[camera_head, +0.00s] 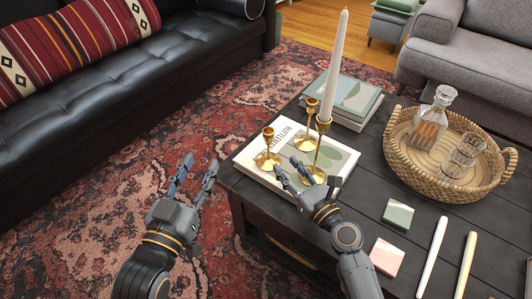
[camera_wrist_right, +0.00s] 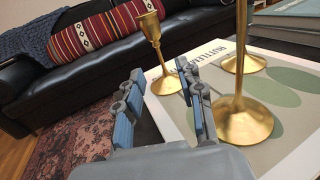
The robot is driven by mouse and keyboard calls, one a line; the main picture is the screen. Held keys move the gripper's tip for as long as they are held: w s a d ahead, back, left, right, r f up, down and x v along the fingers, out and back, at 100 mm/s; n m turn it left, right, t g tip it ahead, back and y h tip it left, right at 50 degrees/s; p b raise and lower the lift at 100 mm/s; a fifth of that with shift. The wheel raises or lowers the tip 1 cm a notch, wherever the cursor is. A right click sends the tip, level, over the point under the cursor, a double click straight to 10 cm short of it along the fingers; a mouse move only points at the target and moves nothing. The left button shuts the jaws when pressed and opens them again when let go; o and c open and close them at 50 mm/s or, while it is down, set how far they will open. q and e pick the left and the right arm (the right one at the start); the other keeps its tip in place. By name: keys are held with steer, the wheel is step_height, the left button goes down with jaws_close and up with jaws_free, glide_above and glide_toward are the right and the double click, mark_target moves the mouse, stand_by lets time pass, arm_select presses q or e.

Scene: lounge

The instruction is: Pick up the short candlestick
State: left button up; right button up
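Three gold candlesticks stand upright on a pale book (camera_head: 244,163) on the dark table. The shortest-looking one (camera_head: 267,158) is at the left; in the right wrist view it (camera_wrist_right: 156,45) shows beyond and between my fingertips. A medium one (camera_head: 306,143) is behind, and a tall one (camera_head: 322,128) holds a white candle (camera_head: 336,65). My right gripper (camera_head: 286,167) is open and empty, over the book's front, close to the short candlestick and left of the tall one's base. My left gripper (camera_head: 198,169) is open and empty over the rug, left of the table.
A wicker tray (camera_head: 449,187) with a decanter (camera_head: 432,118) and glasses is at the right. Stacked books (camera_head: 345,102) lie behind the candlesticks. Coasters (camera_head: 398,214) and two loose candles (camera_head: 432,257) lie at the front right. A black sofa (camera_head: 130,85) is at the left.

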mark_target(269, 148)
steer(key=x, duration=0.4)
steer(key=shift+w+a, duration=0.1)
steer(key=shift+w, duration=0.05)
steer(key=shift+w+a, duration=0.2)
steer(key=shift+w, duration=0.1)
steer(key=b+x, duration=0.2)
steer(key=x, duration=0.2)
steer(key=shift+a+f, duration=0.2)
steer(key=shift+a, duration=0.05)
steer(key=shift+w+a, duration=0.15)
steer(key=shift+w, duration=0.15)
arm_select(q)
step_height(269, 148, up, 8)
steer(key=s+t+h, duration=0.2)
steer(key=t, duration=0.3)
steer(key=shift+s+d+r+t, duration=0.15)
steer(key=shift+d+r+t, duration=0.1)
steer(key=shift+d+t, duration=0.05)
arm_select(e)
jaws_close()
steer(key=shift+r, duration=0.15)
